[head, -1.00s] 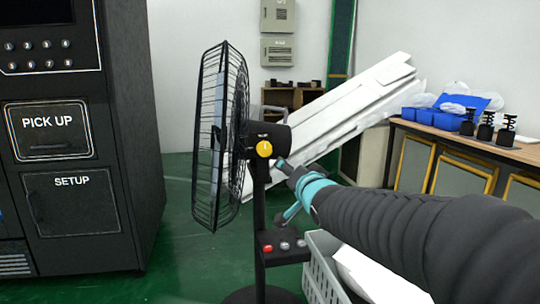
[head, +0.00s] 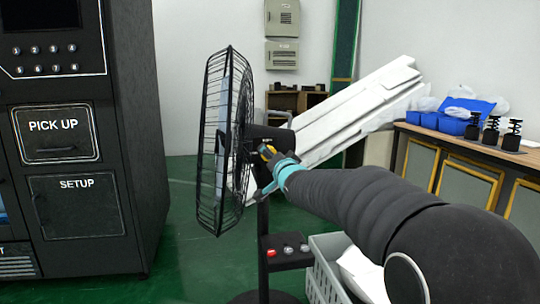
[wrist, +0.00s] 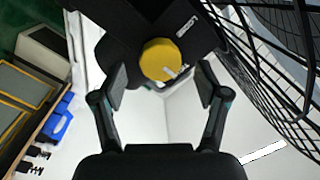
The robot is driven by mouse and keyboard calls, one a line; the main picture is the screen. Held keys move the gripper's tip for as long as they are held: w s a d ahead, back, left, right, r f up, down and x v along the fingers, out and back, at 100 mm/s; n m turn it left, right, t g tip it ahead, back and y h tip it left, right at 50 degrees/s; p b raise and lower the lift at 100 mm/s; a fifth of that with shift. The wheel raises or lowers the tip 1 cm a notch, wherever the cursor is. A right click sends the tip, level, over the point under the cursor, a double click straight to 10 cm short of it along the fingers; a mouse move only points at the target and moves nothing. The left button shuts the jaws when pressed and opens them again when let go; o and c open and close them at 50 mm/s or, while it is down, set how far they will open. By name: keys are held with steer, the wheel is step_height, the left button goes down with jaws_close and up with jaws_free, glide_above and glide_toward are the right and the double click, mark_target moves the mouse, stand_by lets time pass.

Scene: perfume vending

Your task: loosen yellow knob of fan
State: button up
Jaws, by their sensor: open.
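The yellow knob (wrist: 160,60) is on the side of the fan's black motor housing (wrist: 140,22). In the wrist view the knob sits between the tips of my gripper (wrist: 163,84), slightly beyond them, with a gap on both sides. My gripper is open and empty. In the head view my gripper (head: 268,165) is at the fan's neck and covers most of the knob (head: 268,150). The fan (head: 222,140) stands upright with its wire cage facing left.
The fan cage (wrist: 275,60) is close on the right in the wrist view. A control box with buttons (head: 285,251) juts from the fan pole below my arm. A grey crate (head: 325,270) stands beside it. A black vending machine (head: 130,150) is at left.

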steer(key=shift+x, duration=1.3)
steer(key=c, duration=1.2)
steer(key=shift+o, duration=0.2)
steer(key=shift+n, duration=0.3)
steer(key=n+h+b, duration=0.1)
steer(key=n+b, duration=0.6)
steer(key=n, duration=0.6)
steer(key=shift+r, duration=0.1)
steer(key=shift+a+r+n+h+b, duration=0.1)
steer(key=shift+n+h+b, duration=0.35)
steer(key=shift+n, duration=1.35)
